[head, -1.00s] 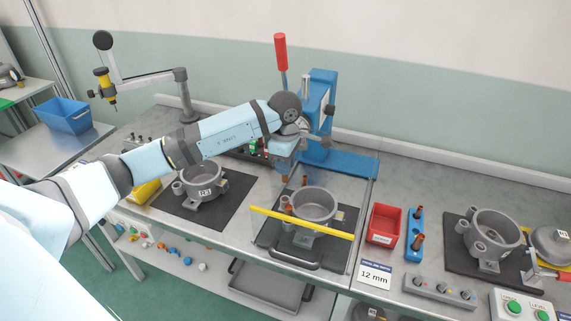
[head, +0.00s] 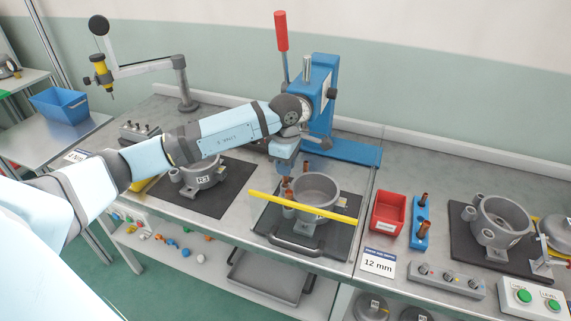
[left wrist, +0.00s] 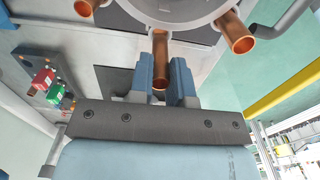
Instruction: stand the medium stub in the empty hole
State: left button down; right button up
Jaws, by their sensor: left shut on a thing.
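My left gripper (head: 286,174) points down at the left edge of the grey pot-shaped housing (head: 318,189) in the middle of the bench. In the left wrist view its two blue fingers (left wrist: 163,85) are shut on a copper stub (left wrist: 160,62), which I take to be the medium stub. The stub's far end meets or overlaps the grey housing (left wrist: 175,10); I cannot tell whether it sits in a hole. Two other copper stubs, one at left (left wrist: 85,7) and one at right (left wrist: 238,36), stand out from the housing. The empty hole is not distinguishable. My right gripper is out of view.
A yellow bar (head: 335,213) crosses in front of the housing on its dark mat. The blue press (head: 322,90) with a red lever stands close behind. A red bin (head: 388,212) and a blue stub holder (head: 420,222) lie to the right. Another housing (head: 203,175) stands left.

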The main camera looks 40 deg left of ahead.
pick_arm(q)
jog(key=shift+b, duration=0.45)
dwell(1.5)
jog(key=shift+f+b, duration=0.85)
jog(key=shift+f, duration=0.3)
jog(key=c, duration=1)
grip_release()
notch_tip(320, 180, up, 14)
jog(key=shift+b, duration=0.3)
jog(key=shift+s+f, duration=0.1)
jog(key=shift+f, duration=0.1)
